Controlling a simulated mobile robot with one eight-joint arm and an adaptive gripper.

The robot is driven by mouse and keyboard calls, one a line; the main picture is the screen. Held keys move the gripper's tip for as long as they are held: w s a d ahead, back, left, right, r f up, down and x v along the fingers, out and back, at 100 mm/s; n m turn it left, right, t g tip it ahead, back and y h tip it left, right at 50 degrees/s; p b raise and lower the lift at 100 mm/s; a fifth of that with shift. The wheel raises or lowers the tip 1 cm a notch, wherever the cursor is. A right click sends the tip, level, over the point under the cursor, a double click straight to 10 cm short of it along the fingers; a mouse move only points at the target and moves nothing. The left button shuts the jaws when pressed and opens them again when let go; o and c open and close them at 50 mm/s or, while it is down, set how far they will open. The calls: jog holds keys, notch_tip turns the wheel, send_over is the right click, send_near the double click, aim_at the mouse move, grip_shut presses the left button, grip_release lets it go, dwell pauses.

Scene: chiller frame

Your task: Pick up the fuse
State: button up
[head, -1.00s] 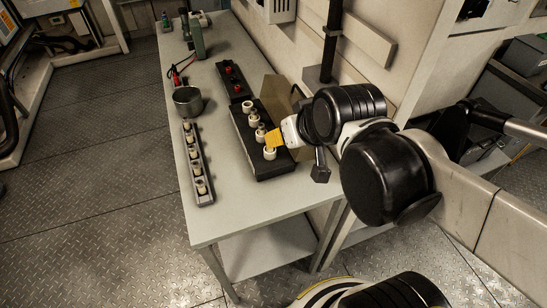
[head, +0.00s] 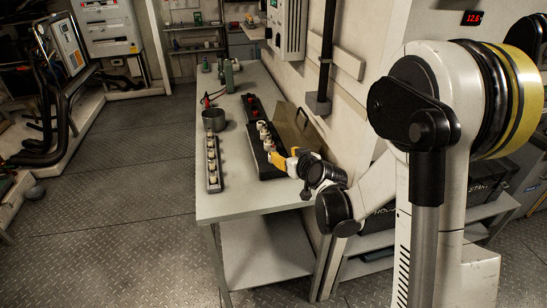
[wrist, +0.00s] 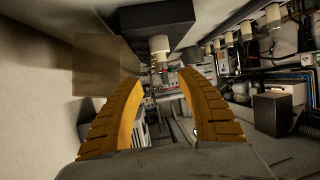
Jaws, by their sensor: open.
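Several white fuse-like cylinders stand in a black block on the table; the nearest white fuse (head: 269,144) is by its front end. My gripper (head: 281,160) has yellow fingers and is beside that front end in the head view. In the wrist view my gripper (wrist: 160,78) is open, with nothing between its fingers. A white fuse (wrist: 160,46) sticks out of the dark block (wrist: 150,17) just beyond the fingertips, roughly centred on the gap. I cannot tell the exact distance, or for certain which fuse the task means.
A grey strip (head: 214,183) with several pale cylinders lies left of the block. A brown panel (head: 297,128) stands close on the right. The front tabletop (head: 250,204) is clear.

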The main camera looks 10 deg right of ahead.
aim_at(274, 149)
jog(key=b+x, duration=0.1)
jog(key=x, duration=0.3)
jog(key=shift+w+f, duration=0.2)
jog(key=b+x, duration=0.1)
jog(key=x, duration=0.2)
jog(key=b+x, duration=0.1)
jog(key=x, duration=0.1)
jog(key=shift+w+a+b, duration=0.25)
jog(key=shift+a+b, duration=0.1)
jog(key=shift+s, duration=0.1)
grip_shut()
